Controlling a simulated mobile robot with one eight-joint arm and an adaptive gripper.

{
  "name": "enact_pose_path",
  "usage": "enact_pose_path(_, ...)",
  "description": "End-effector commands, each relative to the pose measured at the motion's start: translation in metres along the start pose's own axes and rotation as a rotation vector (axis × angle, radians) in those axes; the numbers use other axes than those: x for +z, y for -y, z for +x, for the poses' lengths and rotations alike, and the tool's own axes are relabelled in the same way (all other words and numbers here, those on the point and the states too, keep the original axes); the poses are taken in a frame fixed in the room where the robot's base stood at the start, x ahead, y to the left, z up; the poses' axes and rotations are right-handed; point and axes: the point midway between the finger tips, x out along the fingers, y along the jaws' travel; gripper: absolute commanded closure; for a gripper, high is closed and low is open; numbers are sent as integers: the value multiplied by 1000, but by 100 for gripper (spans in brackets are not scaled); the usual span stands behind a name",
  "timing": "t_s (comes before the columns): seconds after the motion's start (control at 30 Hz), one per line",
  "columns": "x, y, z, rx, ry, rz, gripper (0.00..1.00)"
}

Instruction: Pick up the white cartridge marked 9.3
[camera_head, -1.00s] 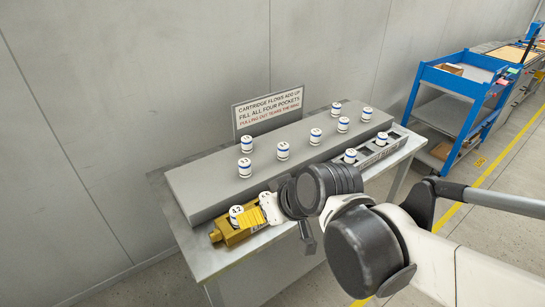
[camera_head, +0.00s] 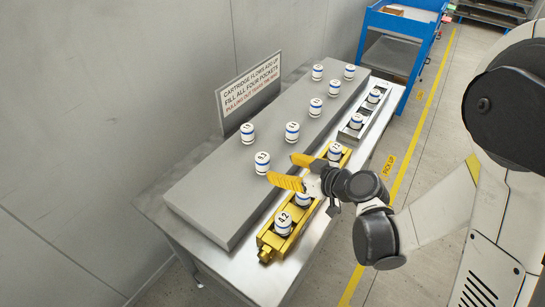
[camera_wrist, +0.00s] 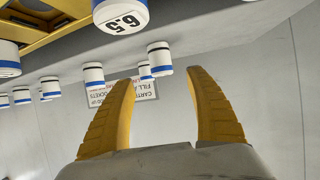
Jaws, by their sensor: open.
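Several white cartridges with blue bands stand on the long grey block (camera_head: 215,190). The closest to my gripper (camera_head: 279,170) is a cartridge (camera_head: 262,163) at the block's near part; its mark is too small to read for sure. My gripper is open and empty, its yellow fingers pointing left toward that cartridge, apart from it. In the wrist view the open fingers (camera_wrist: 160,85) have nothing between them; a white cartridge (camera_wrist: 122,14) with a mark like 6.5, seen upside down, is at the top. I cannot make out a clear 9.3.
A gold tray (camera_head: 265,252) holds several cartridges, one marked like 4.2 (camera_head: 283,224), in front of the block. A grey tray (camera_head: 345,136) beyond it holds two cartridges. A sign (camera_head: 250,90) stands behind the block. A blue cart (camera_head: 385,20) is farther back.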

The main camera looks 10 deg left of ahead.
Motion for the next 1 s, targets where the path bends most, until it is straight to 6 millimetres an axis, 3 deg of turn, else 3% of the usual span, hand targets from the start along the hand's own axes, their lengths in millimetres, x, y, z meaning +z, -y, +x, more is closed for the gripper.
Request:
enact_pose_path(0.2, 1, 0, 37, -1, 1, 0, 36)
enact_pose_path(0.43, 3, 1, 58, 1, 2, 0, 36)
enact_pose_path(0.63, 6, 2, 90, 0, 2, 0, 36)
enact_pose_path(0.9, 3, 1, 98, 2, 2, 1, 36)
enact_pose_path(0.93, 3, 1, 98, 2, 2, 1, 38)
enact_pose_path(1.0, 3, 1, 98, 2, 2, 1, 59)
